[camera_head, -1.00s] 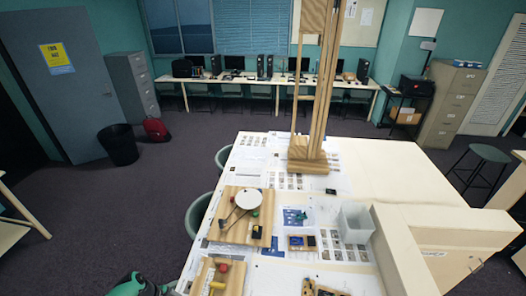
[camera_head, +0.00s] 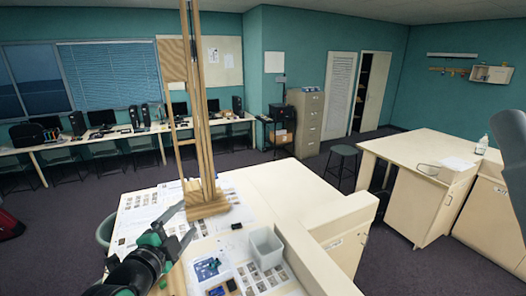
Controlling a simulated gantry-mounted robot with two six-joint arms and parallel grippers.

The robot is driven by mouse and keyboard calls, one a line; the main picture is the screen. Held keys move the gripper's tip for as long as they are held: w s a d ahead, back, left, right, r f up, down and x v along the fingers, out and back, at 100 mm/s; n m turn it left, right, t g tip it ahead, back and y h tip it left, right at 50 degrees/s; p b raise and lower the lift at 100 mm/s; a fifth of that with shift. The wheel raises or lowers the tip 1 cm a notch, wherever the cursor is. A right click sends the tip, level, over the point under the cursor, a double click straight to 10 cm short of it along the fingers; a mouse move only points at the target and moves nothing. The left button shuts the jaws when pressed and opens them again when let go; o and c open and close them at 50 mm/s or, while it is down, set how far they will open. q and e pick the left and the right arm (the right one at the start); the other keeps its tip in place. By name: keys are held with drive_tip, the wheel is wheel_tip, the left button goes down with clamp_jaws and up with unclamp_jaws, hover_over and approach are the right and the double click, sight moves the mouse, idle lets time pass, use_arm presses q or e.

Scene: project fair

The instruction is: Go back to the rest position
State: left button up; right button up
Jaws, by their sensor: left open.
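My left gripper (camera_head: 182,226) comes in from the lower left on its black and green arm. Its two fingers are spread apart with nothing between them. It is over the left part of the paper-covered white table (camera_head: 290,183), just in front of the tall wooden frame's base (camera_head: 206,203). My right gripper is not in view.
A clear square bin (camera_head: 266,246) and a blue-topped kit (camera_head: 207,268) are on the table. A cream cabinet counter (camera_head: 412,150) with a bottle (camera_head: 482,144) stands at right. A stool (camera_head: 343,151) and grey filing cabinet (camera_head: 308,122) are behind. Floor shows between.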

use_arm(q)
drive_tip(key=s+d+r+n+t+h, duration=0.1)
drive_tip(key=s+d+r+t, duration=0.15)
drive_tip(key=r, duration=0.45)
drive_tip(key=s+d+r+n+t, duration=0.15)
drive_tip(key=s+r, duration=0.25)
drive_tip(key=r, duration=0.4)
drive_tip(key=s+a+r+n+t+y, duration=0.1)
drive_tip(key=s+r+n+t, duration=0.6)
drive_tip(key=s+r+n, duration=0.5)
drive_tip(key=s+r, duration=0.3)
drive_tip(key=s, duration=0.4)
drive_tip(key=shift+s+a+r, duration=0.25)
drive_tip(key=shift+s+r, duration=0.05)
drive_tip(key=shift+r, duration=0.05)
